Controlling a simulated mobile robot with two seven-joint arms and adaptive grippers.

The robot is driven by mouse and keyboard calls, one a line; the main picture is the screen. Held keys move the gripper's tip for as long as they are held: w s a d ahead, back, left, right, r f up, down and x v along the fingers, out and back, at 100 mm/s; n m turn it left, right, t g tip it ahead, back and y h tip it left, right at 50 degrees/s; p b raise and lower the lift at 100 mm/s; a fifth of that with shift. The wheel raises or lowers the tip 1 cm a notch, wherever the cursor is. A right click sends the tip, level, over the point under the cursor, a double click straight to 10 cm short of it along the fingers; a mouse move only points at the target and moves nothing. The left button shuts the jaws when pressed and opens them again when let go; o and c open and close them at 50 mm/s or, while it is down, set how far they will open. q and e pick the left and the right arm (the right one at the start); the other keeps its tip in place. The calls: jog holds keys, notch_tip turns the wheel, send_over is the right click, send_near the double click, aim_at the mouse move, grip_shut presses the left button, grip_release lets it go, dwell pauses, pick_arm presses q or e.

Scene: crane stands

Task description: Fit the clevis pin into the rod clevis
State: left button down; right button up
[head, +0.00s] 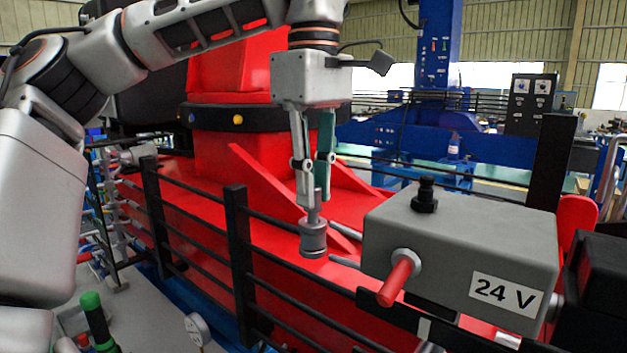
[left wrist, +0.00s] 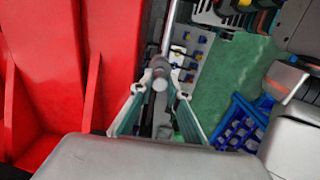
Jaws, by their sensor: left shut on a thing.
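My left gripper (head: 313,200) points straight down in front of the red machine and is shut on a grey metal piece, which looks like the clevis pin (head: 313,238). The piece hangs upright below the fingertips, with a narrow neck and a wider round lower part. In the left wrist view the fingers (left wrist: 160,86) meet around its round grey end. A bright metal rod (left wrist: 170,28) runs from the top edge towards the fingertips there. I cannot clearly make out the rod clevis, nor whether the pin touches it. My right gripper is not in view.
A grey box (head: 460,245) marked 24 V, with a red-tipped lever (head: 398,280) and black knob, stands close to the right of the held piece. Black railings (head: 240,250) run along the red base. A green-handled tool (head: 97,318) and a gauge (head: 196,328) are at lower left.

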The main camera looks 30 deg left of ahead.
pick_arm(q)
jog(key=shift+f, duration=0.8)
jog(key=c, duration=1.8)
grip_release()
jog(key=shift+c, duration=0.2)
notch_tip(320, 180, up, 3)
jog(key=p, duration=0.3)
jog(key=shift+f, duration=0.15)
jog(key=shift+r+p, duration=0.95)
jog(key=shift+r, duration=0.2)
